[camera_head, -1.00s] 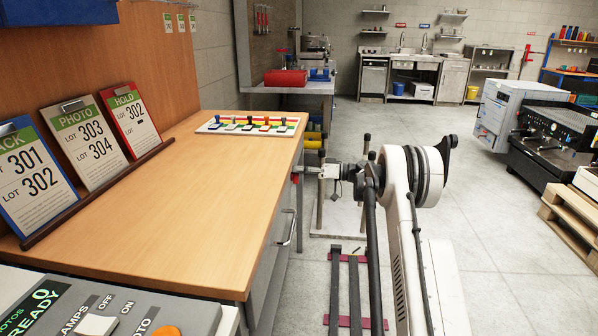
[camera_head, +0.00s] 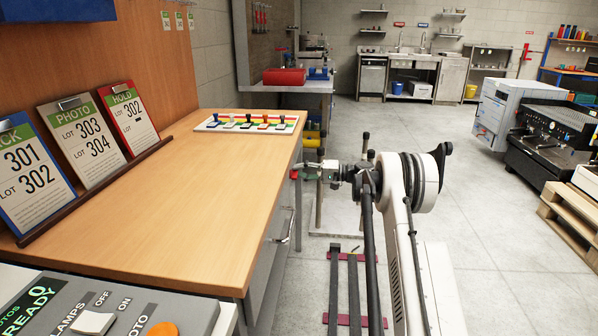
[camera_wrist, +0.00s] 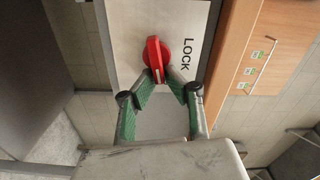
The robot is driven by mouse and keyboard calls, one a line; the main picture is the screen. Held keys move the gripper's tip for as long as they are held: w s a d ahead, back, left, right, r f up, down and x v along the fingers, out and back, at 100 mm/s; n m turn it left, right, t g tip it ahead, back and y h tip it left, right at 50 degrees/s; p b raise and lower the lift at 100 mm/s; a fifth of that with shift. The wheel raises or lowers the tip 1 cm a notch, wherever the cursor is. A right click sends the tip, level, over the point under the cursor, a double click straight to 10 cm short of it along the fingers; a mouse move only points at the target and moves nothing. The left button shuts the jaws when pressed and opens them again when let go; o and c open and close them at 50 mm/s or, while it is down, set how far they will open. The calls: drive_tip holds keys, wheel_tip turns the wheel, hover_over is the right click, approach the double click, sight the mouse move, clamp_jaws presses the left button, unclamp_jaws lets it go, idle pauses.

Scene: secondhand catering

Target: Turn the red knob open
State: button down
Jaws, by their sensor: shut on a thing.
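The red knob (camera_wrist: 154,53) is mounted on a pale plate (camera_wrist: 130,20) beside the printed word LOCK. It has a round base and a raised grip bar, which is near upright and slightly tilted in the wrist view. My gripper (camera_wrist: 160,79) has green-padded fingers that converge on the lower end of the bar and are shut on it. In the head view my gripper (camera_head: 307,172) reaches the side of the wooden-topped bench (camera_head: 190,205), where a bit of the red knob (camera_head: 294,174) shows. The fingertips' exact contact is partly hidden.
A board of coloured levers (camera_head: 247,124) and several lot signs (camera_head: 130,115) are on the bench top. A bench handle (camera_head: 284,226) sticks out below my gripper. Open floor (camera_head: 480,240) lies to the right, before a coffee machine (camera_head: 550,140).

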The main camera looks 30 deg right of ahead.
drive_tip(key=shift+w+a+f+m, duration=0.1)
drive_tip(key=shift+f+m, duration=0.15)
drive_tip(key=shift+m, duration=0.75)
drive_tip(key=c, duration=1.8)
unclamp_jaws()
drive_tip(key=shift+w+a, duration=0.1)
drive_tip(key=v, duration=1.2)
